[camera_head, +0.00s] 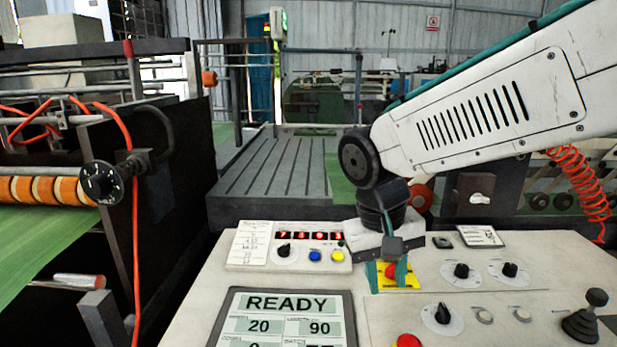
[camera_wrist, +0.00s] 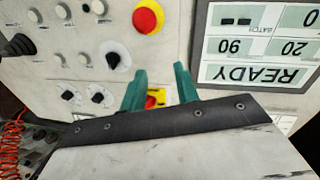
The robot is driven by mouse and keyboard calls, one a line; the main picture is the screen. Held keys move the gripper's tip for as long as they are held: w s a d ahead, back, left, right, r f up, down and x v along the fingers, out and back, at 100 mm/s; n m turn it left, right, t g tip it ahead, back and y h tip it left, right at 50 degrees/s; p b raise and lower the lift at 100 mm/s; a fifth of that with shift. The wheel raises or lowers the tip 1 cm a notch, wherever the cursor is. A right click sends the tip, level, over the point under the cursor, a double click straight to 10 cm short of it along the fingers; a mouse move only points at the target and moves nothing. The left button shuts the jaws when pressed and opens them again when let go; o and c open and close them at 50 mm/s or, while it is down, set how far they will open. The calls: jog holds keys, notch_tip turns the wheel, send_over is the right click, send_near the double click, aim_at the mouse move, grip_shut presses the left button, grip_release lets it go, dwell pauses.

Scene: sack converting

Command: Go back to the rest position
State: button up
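My gripper (camera_head: 387,274) hangs at the end of my white arm, over the middle of the pale control panel (camera_head: 203,308). Its two teal fingers stand apart with nothing held between them; they also show in the wrist view (camera_wrist: 160,88). A red button (camera_head: 391,270) on a yellow plate (camera_head: 411,281) lies behind and between the fingers, partly hidden by them. It shows between the finger bases in the wrist view (camera_wrist: 151,102). I cannot tell whether the fingers touch the button or plate.
The panel carries a READY screen (camera_head: 281,303), a second red button (camera_head: 408,341), black knobs (camera_head: 443,314) and a joystick (camera_head: 589,316). A machine with green sheet (camera_head: 37,240) stands at left. An orange coiled hose (camera_head: 585,185) hangs at right.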

jog(key=s+d+r+m+t+y, duration=0.1)
jog(key=s+d+y, duration=0.1)
jog(key=s+d, duration=1.2)
jog(key=shift+s+m, duration=0.3)
jog(key=shift+s, duration=0.95)
jog(key=shift+d+r, duration=0.1)
